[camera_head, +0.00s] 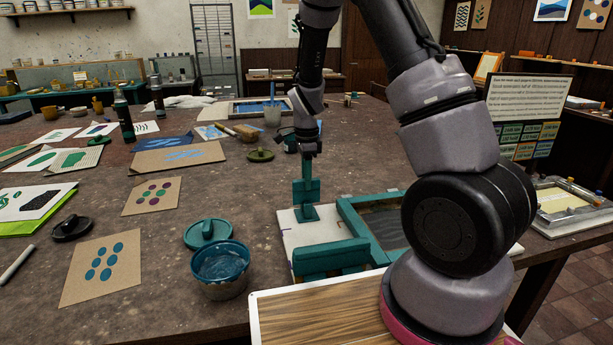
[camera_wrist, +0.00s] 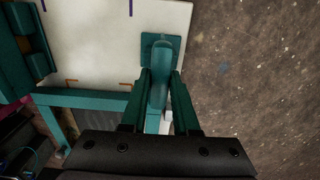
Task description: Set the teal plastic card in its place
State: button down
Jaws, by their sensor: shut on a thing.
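A teal hinged screen frame (camera_head: 352,222) lies over the board to the right, with a thick teal bar (camera_head: 330,258) at the near side. My arm hides part of the frame.
A blue paint pot (camera_head: 220,270) and its teal lid (camera_head: 207,233) stand left of the board. A wood-grain panel (camera_head: 320,310) lies in front. Printed cards (camera_head: 152,196) cover the left table. A sign (camera_head: 527,100) stands at right.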

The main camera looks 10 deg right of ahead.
jog(key=shift+f, duration=1.75)
jog(key=c, duration=0.6)
grip_release()
jog(key=shift+r, duration=0.15)
notch_tip(320, 180, up, 10)
jog(key=shift+r, duration=0.25)
jog(key=shift+r, duration=0.1)
